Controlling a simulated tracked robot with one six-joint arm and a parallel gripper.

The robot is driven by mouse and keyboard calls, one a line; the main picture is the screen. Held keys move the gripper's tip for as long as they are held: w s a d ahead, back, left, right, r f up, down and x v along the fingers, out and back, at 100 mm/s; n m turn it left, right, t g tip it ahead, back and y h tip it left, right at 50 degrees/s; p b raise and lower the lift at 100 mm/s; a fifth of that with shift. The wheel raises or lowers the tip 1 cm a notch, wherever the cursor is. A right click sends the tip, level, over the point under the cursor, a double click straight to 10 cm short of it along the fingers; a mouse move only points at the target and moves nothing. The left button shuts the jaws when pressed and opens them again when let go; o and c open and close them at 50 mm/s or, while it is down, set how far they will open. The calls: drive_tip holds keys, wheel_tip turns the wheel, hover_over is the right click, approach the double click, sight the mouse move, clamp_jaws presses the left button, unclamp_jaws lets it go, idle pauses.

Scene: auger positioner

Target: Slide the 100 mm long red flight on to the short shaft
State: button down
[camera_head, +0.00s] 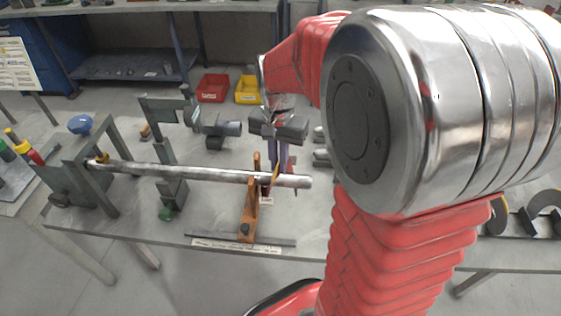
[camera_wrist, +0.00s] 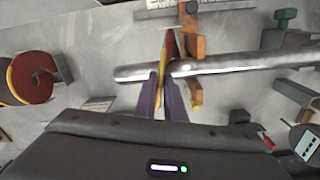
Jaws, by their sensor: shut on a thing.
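The bare metal shaft (camera_head: 210,173) runs level from the grey holder at the left to a free end at the right. It also crosses the wrist view (camera_wrist: 240,62), where its free end is at left. My gripper (camera_head: 277,178) is near the free end, with its purple fingers pointing down. In the wrist view my gripper (camera_wrist: 167,84) is shut on a thin red flight (camera_wrist: 172,45) with a yellow edge, seen nearly edge-on. The flight crosses the shaft a little in from its free end. I cannot tell whether it is around the shaft or beside it.
An orange support (camera_head: 247,216) stands under the shaft close to the flight. A grey-green post (camera_head: 170,190) stands farther left. Another red flight with a yellow edge (camera_wrist: 38,88) is at the left in the wrist view. Red (camera_head: 212,88) and yellow (camera_head: 248,90) bins lie behind.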

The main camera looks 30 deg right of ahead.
drive_tip(key=shift+w+a, duration=0.25)
drive_tip(key=shift+a, duration=0.05)
drive_tip(key=c, duration=1.8)
unclamp_jaws()
drive_tip(key=shift+o, duration=0.2)
wheel_tip(320, 180, up, 14)
drive_tip(key=shift+f, duration=0.1)
